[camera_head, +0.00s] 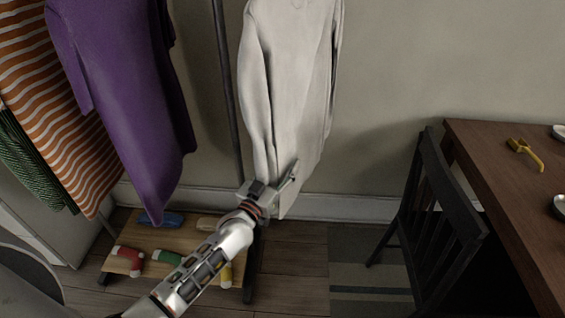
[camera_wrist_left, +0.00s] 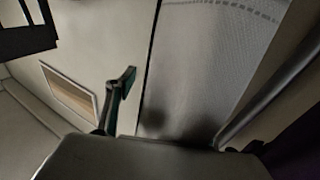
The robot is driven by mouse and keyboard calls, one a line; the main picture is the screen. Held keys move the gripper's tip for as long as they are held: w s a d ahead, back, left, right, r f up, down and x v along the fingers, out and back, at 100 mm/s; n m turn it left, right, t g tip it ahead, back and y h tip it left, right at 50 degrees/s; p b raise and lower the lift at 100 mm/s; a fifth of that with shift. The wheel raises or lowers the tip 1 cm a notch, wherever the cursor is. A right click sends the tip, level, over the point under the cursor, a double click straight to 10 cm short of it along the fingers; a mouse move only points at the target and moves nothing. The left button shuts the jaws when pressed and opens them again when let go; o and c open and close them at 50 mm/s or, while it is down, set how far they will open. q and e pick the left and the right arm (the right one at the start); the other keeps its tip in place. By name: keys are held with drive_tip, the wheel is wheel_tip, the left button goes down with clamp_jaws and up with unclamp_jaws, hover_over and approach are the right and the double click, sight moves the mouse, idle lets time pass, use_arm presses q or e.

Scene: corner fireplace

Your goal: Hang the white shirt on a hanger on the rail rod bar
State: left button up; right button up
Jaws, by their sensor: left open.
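The white shirt (camera_head: 290,80) hangs down at the upper middle of the head view, just right of a dark rack post. Its top, any hanger and the rail bar are outside the frame. My left gripper (camera_head: 275,184) is open at the shirt's lower hem, in front of the cloth. I cannot tell whether it touches the shirt. The left wrist view shows the pale shirt (camera_wrist_left: 205,65) close up, with one greenish finger (camera_wrist_left: 119,95) left of it. My right gripper is not in view.
The dark rack post (camera_head: 226,80) stands between the white shirt and a purple garment (camera_head: 125,85). A striped garment (camera_head: 62,120) hangs further left. A dark chair (camera_head: 432,215) and wooden table (camera_head: 500,180) stand at right.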

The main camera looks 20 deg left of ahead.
use_arm(q)
drive_tip(key=s+a+f, duration=0.1)
drive_tip(key=s, duration=1)
drive_tip(key=shift+s+a+f, duration=0.15)
drive_tip(key=shift+s+a, duration=0.05)
drive_tip(key=shift+a, duration=0.1)
